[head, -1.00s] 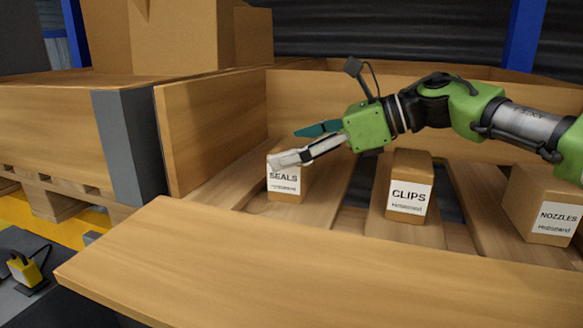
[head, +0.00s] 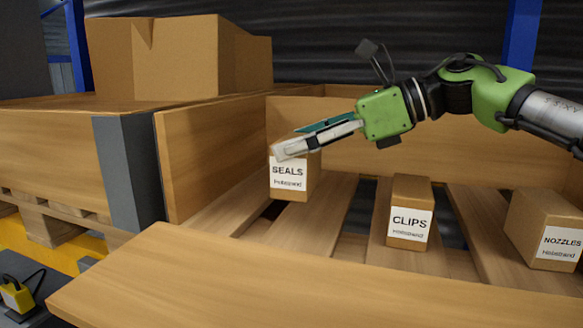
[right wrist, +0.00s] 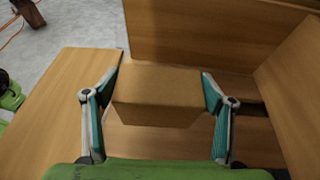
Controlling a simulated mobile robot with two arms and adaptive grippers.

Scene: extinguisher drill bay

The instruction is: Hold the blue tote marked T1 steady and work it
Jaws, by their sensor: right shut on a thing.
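No blue tote shows in either view. A cardboard box labelled SEALS (head: 289,186) is in the wooden crate (head: 200,290) in the head view. My right gripper (head: 297,147) comes in from the right and is shut on this box near its top. The box seems to hang above the slats (head: 295,228). In the right wrist view the same box (right wrist: 157,92) sits between the two teal-padded fingers (right wrist: 157,93). My left gripper is not in view.
A box labelled CLIPS (head: 408,213) and a box labelled NOZZLES (head: 545,228) stand on the slats to the right. A large open carton (head: 175,58) stands at the back left. The slats between SEALS and CLIPS are clear.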

